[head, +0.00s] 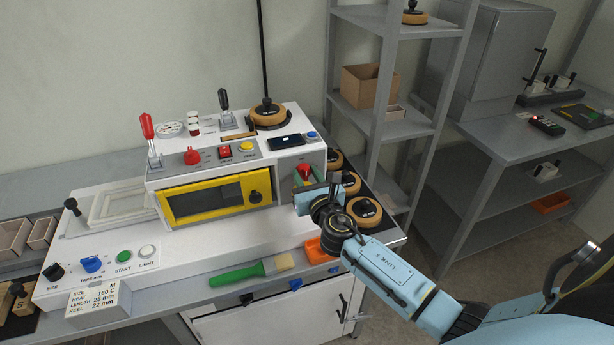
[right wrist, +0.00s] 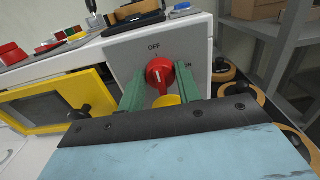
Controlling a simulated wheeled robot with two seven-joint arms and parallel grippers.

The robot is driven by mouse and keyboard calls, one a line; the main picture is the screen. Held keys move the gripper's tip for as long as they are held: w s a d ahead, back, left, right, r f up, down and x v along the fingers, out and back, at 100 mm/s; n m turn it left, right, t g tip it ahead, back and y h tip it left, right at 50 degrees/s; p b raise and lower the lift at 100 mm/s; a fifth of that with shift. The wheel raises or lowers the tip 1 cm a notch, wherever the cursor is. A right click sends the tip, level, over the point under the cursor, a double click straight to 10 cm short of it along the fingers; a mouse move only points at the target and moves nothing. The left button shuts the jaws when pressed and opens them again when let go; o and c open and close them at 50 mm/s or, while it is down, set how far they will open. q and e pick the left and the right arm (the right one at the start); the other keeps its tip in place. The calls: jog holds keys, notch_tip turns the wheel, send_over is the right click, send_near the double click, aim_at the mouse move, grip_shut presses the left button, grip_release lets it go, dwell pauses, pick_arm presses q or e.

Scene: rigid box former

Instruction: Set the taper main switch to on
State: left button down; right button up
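The taper main switch (right wrist: 160,74) is a red rotary knob on the grey right end panel of the white machine (head: 313,158). It also shows in the head view (head: 305,171), partly covered by my gripper. "OFF" is printed above it, and its white mark points up towards that word. My right gripper (right wrist: 160,82) has its green fingers apart, one on each side of the knob. Whether they touch it is not clear. In the head view my right gripper (head: 306,187) is at the machine's right end. My left gripper is not in view.
A yellow-framed door with a black knob (head: 256,197) is on the machine's front. Round wooden-and-black pieces (head: 364,210) stand close to the right of the panel. A green-handled brush (head: 238,274) lies in front. A grey shelf rack (head: 386,104) stands behind to the right.

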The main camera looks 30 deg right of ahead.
jog(key=c, duration=0.4)
jog(key=shift+m, duration=0.3)
jog(key=m+b, duration=0.1)
jog(key=m, duration=0.2)
jog(key=shift+d+f+m, duration=0.1)
jog(key=shift+m, duration=0.2)
jog(key=m+b, duration=0.1)
jog(key=m, duration=0.3)
jog(key=shift+m, duration=0.3)
jog(key=m, duration=0.4)
jog(key=shift+d+m, duration=0.1)
jog(key=shift+m, duration=0.2)
jog(key=shift+f+m, duration=0.1)
jog(key=shift+m, duration=2.1)
